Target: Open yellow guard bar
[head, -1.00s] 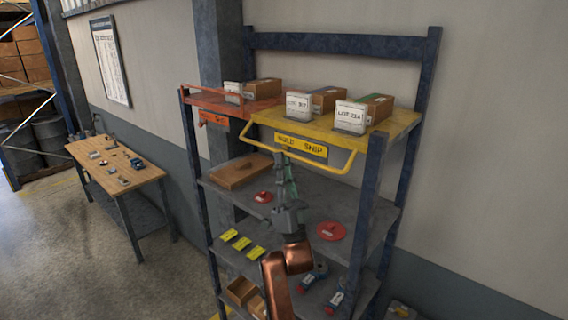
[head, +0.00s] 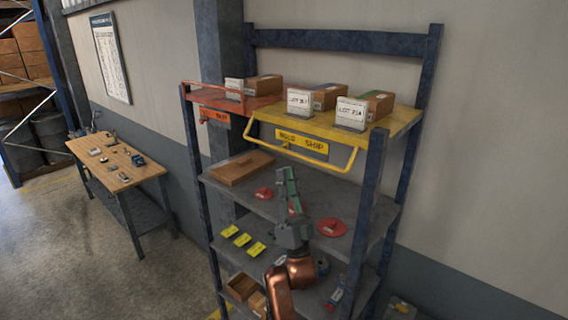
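The yellow guard bar (head: 296,158) hangs below the front edge of the yellow shelf (head: 397,122), passing in front of the yellow sign (head: 301,143). Lots in brown boxes with white cards, such as the right one (head: 351,112), stand on that shelf with no bar across their front. My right gripper (head: 287,172), with green fingers pointing up, is below the bar in front of the rack and looks apart from it. It appears empty, but its finger gap is too small to judge. My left gripper is not in view.
A red shelf with its raised red bar (head: 212,88) adjoins on the left. The shelf below holds a brown flat box (head: 236,168) and red discs, one at right (head: 332,228). Yellow blocks (head: 242,240) lie lower. A workbench (head: 117,163) stands left, with free floor before it.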

